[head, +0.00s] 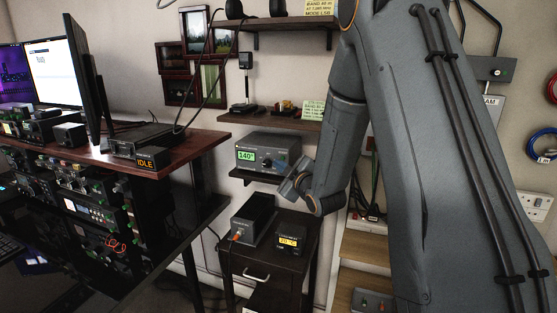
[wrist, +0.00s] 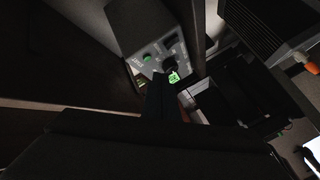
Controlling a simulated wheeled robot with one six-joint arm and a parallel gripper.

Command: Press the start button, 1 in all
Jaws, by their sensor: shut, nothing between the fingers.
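The grey tuner box (head: 268,142) sits on a small wall shelf, with a green display (head: 247,156) reading 140°. In the wrist view its front panel (wrist: 161,50) appears turned, with the lit display (wrist: 173,78), a dark knob and a round green button (wrist: 147,57), which looks like the start button; its lettering is too small to read. My gripper (head: 283,165) is shut and empty, close to the right part of the panel, which it partly hides in the head view. In the wrist view my gripper (wrist: 161,82) lies beside the display, apart from the green button. Contact with the panel cannot be told.
Below stands a dark cart (head: 262,260) with a black box (head: 252,218) and a small unit with a yellow display (head: 290,240). A shelf (head: 280,122) hangs above the tuner. The desk (head: 190,147) at left carries a monitor and an IDLE sign (head: 146,162).

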